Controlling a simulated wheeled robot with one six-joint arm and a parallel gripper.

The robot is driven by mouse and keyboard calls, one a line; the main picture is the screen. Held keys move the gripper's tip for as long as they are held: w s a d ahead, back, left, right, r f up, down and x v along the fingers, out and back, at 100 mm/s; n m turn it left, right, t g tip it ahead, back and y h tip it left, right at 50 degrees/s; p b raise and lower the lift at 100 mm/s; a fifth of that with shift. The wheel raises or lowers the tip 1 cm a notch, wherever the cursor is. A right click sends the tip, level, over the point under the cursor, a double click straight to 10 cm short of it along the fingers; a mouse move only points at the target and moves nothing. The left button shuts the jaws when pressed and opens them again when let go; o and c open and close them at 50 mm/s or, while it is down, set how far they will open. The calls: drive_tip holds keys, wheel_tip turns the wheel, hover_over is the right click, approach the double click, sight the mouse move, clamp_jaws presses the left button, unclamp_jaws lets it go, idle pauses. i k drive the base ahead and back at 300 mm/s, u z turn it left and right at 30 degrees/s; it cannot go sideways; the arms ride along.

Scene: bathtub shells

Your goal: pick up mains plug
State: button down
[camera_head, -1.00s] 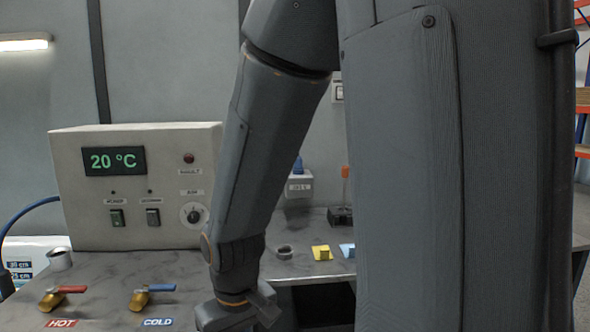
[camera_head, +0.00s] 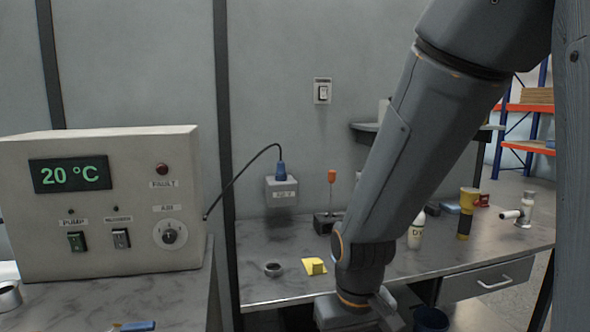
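The mains plug appears to be the blue plug (camera_head: 281,172), which sits upright on top of a pale labelled box (camera_head: 282,190) against the back wall. A black cable (camera_head: 243,176) arches from it to the side of the control cabinet. My gripper (camera_head: 375,312) is at the bottom edge of the picture, to the right of the plug and nearer to me. It is partly cut off, and its fingertips cannot be made out.
The control cabinet (camera_head: 105,204) reads 20 °C and stands at the left. Open bench lies before the box.

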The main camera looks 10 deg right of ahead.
sight(281, 171)
drive_tip(key=z, duration=0.3)
drive_tip(key=k, duration=0.4)
drive_tip(key=z, duration=1.25)
drive_tip(key=i, duration=0.95)
drive_tip(key=u, duration=0.9)
drive_tip(key=i, duration=0.6)
drive_tip(key=u, duration=0.65)
